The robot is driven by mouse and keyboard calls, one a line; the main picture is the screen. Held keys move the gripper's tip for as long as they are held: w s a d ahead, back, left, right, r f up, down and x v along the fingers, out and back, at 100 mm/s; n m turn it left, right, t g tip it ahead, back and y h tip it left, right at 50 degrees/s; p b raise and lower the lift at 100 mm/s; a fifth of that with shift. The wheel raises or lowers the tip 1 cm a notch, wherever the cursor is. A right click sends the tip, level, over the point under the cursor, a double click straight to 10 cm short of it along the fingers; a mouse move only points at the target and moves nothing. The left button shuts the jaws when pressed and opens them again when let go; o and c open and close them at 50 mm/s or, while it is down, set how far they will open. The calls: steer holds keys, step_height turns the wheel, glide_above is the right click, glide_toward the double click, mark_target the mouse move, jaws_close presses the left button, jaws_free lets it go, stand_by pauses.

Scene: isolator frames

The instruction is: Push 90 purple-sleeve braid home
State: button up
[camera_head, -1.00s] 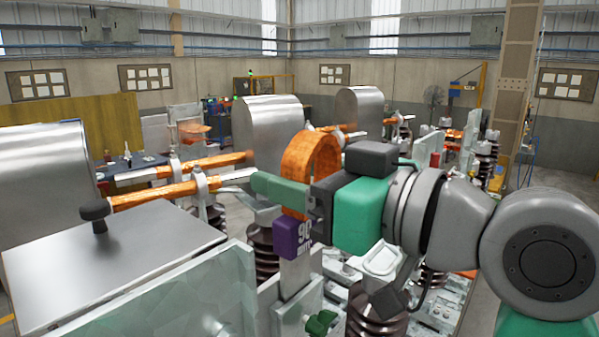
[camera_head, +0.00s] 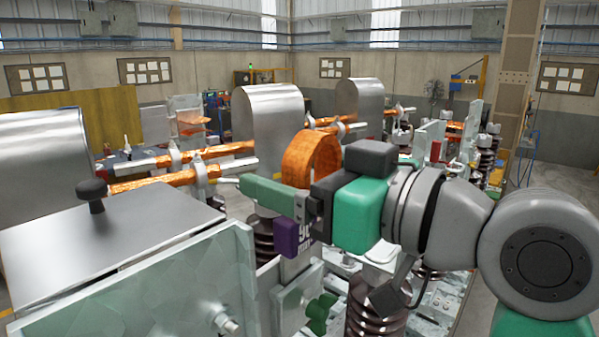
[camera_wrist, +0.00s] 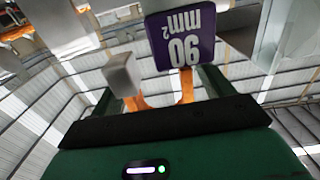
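The braid (camera_head: 312,160) is a copper-orange loop standing above my gripper. Its purple sleeve (camera_head: 286,238), marked 90 mm², hangs just below the green fingers. In the wrist view the sleeve (camera_wrist: 180,38) is upside down, with a pale grey block (camera_wrist: 122,74) beside it and orange strands running back from both. My gripper (camera_head: 275,198) has a finger on each side of these; it stays shut on the braid, although the contact itself is hidden. The sleeve's lower end is close above the pale metal plates, and I cannot tell whether it is seated.
A green wing knob (camera_head: 322,313) stands just below the sleeve. A pale upright plate (camera_head: 150,290) and a steel box with a dark knob (camera_head: 94,190) are at the left. Orange-wrapped bars (camera_head: 180,178) and brown ribbed insulators (camera_head: 376,310) crowd the area nearby.

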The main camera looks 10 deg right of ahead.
steer(key=b+v, duration=0.1)
steer(key=v, duration=0.7)
stand_by(0.5)
